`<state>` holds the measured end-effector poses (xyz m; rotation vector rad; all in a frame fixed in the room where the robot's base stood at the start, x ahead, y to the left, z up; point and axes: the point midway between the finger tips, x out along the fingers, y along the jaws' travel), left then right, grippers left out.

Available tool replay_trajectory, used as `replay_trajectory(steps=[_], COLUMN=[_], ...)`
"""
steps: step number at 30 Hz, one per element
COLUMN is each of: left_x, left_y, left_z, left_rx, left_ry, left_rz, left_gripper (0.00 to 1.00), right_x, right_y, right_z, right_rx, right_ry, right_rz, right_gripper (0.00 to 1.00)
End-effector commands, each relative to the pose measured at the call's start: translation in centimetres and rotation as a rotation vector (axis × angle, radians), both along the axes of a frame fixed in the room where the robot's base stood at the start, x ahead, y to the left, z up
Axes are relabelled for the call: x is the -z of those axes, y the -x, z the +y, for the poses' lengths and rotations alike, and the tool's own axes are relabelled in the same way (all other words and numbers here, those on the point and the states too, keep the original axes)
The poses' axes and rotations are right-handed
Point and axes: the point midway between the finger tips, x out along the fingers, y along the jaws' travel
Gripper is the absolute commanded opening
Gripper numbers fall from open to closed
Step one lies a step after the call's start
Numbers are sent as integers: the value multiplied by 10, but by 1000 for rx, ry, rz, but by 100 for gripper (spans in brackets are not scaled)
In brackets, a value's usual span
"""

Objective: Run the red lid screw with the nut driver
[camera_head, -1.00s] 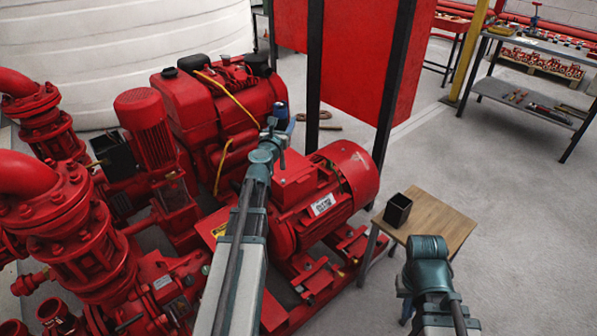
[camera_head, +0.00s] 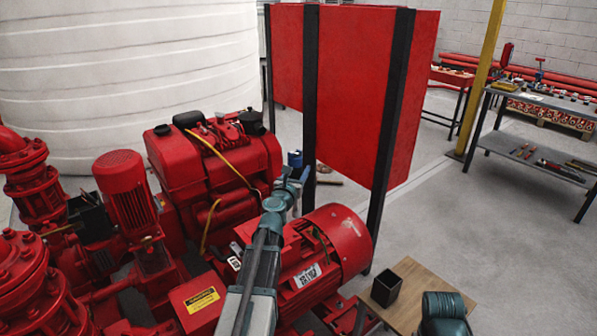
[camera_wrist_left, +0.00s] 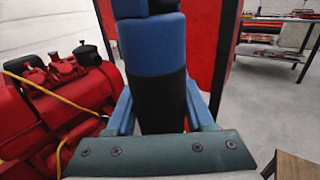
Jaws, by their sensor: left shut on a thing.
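My left gripper (camera_head: 293,172) is shut on a blue-and-black handle, which I take to be the nut driver (camera_head: 295,158). It is held in the air in front of the red panel's black post. In the left wrist view the driver's handle (camera_wrist_left: 158,100) stands upright between the two blue fingers; its tip is out of view. A red motor (camera_head: 325,245) lies below my left arm, which partly covers it. I cannot make out the red lid screw. My right arm shows only as a rounded teal link at the lower right; its gripper is out of view.
A red engine (camera_head: 215,160) with a yellow cable stands left of the gripper. A tall red panel (camera_head: 350,90) on black posts stands behind. A small wooden table (camera_head: 437,290) holds a black open box (camera_head: 386,288). Open floor lies to the right, before a workbench (camera_head: 530,150).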

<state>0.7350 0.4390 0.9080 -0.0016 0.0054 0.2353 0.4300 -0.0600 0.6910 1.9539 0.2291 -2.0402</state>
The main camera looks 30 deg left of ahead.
Motion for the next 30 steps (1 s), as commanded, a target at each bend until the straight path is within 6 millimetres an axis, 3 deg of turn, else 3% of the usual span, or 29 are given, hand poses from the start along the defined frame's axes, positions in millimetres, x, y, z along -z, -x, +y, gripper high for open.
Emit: replay_trajectory(steps=[14, 30], left_x=[11, 65], left_y=[0, 0], left_z=[0, 0], left_rx=[0, 0], left_ry=[1, 1], left_rz=[0, 0], left_gripper=[0, 0], right_x=[11, 65], right_y=[0, 0], right_z=[0, 0], right_rx=[0, 0], right_ry=[0, 0], right_rz=[0, 0], right_gripper=[0, 0])
